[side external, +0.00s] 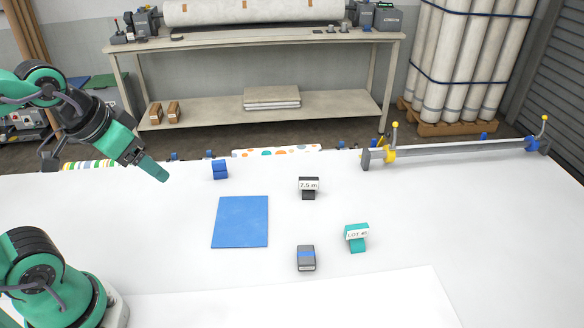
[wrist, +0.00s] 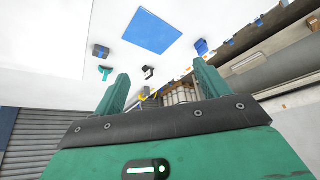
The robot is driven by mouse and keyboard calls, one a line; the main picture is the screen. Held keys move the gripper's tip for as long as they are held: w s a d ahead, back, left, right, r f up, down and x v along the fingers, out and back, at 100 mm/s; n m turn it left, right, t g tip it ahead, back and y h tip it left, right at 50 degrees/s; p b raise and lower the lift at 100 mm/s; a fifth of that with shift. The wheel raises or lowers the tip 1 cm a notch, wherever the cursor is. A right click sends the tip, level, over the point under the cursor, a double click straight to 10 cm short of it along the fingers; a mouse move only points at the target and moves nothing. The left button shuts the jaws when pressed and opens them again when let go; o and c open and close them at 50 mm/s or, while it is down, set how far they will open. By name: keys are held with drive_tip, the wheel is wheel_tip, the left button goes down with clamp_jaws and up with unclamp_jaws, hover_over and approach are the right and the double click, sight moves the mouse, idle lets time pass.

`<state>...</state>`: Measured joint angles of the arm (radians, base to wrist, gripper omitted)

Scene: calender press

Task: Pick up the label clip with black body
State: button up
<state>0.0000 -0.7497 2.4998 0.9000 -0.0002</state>
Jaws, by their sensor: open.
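The label clip with black body (side external: 308,188) stands on the white table near the middle in the side view, with a white label reading "7.5 m". In the wrist view the black clip (wrist: 149,72) shows small, beyond and between the fingers. My gripper (side external: 160,174) is raised at the left of the side view, well apart from the clip. In the wrist view my gripper (wrist: 161,88) has its two green fingers wide apart with nothing between them. A teal clip labelled "LOT" (side external: 357,237) stands to the right and nearer the camera; it also shows in the wrist view (wrist: 105,72).
A blue mat (side external: 240,222) lies left of the black clip. A grey block with a blue band (side external: 306,258) and a blue block (side external: 220,169) are on the table. A long rail (side external: 450,152) runs along the back right. The table around the black clip is clear.

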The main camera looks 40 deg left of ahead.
drive_tip(key=shift+w+r, duration=0.1)
drive_tip(key=n+g, duration=0.6)
drive_tip(key=n, duration=0.1)
hover_over(309, 178)
drive_tip(key=f, duration=1.6)
drive_tip(key=shift+a, duration=0.25)
drive_tip(key=shift+d+f, duration=0.1)
drive_tip(key=shift+f, duration=0.35)
drive_tip(key=shift+f, duration=1.3)
